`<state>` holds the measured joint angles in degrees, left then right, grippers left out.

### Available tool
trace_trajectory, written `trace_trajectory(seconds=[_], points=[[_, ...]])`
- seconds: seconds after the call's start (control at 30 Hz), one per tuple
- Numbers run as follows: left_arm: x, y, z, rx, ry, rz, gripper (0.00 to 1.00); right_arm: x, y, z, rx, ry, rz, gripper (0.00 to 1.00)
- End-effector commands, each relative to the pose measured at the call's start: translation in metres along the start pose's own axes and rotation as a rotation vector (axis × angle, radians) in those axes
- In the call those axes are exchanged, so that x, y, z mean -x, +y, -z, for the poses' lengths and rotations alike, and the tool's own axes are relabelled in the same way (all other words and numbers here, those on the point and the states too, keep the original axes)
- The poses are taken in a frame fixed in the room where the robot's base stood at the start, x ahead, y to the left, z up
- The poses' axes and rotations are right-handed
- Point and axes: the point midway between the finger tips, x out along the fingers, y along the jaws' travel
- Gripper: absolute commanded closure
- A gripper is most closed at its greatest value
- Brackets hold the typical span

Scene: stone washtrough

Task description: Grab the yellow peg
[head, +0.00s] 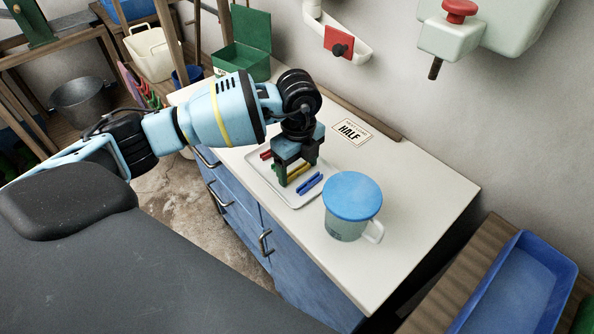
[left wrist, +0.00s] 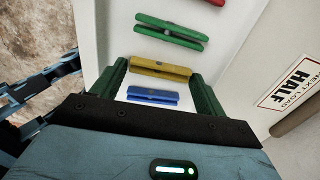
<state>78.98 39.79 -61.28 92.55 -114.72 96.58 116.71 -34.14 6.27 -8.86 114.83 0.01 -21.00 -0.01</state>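The yellow peg (head: 299,171) lies in a pale tray (head: 264,178) on the white counter, between a green peg and a blue peg (head: 309,184). My left gripper (head: 296,174) points down over the tray, with its fingers apart. In the left wrist view the yellow peg (left wrist: 160,68) shows between the two dark green fingers (left wrist: 160,75), and the blue peg (left wrist: 153,96) is nearer the gripper body. I cannot tell whether the fingers touch the yellow peg. My right gripper is not in view.
In the left wrist view, a green peg (left wrist: 171,32) and a red peg (left wrist: 216,2) lie further along the tray. A mug with a blue lid (head: 352,198) stands close to the tray. An open green box (head: 246,50) and a HALF card (head: 351,132) are on the counter.

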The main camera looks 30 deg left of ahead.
Motion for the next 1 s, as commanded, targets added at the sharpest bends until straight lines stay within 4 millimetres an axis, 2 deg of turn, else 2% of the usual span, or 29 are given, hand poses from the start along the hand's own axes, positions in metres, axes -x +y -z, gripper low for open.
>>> trace_trajectory(seconds=[0.03, 0.2, 0.63, 0.77, 0.9, 1.0], points=[[0.000, 0.000, 0.000, 0.000, 0.000, 0.000, 0.33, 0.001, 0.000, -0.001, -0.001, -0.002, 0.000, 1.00], [0.000, 0.000, 0.000, 0.000, 0.000, 0.000, 0.55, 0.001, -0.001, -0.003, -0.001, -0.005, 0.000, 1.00], [0.006, -0.001, 0.000, 0.000, 0.001, 0.002, 0.55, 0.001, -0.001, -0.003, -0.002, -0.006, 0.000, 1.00], [0.017, -0.001, 0.000, -0.001, 0.000, 0.002, 0.55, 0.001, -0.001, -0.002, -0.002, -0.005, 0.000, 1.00], [0.038, -0.001, 0.000, 0.000, 0.000, 0.005, 0.55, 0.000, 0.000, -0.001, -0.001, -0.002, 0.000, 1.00], [0.037, 0.017, -0.001, -0.001, 0.000, -0.002, 0.55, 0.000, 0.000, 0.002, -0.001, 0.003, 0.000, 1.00]])
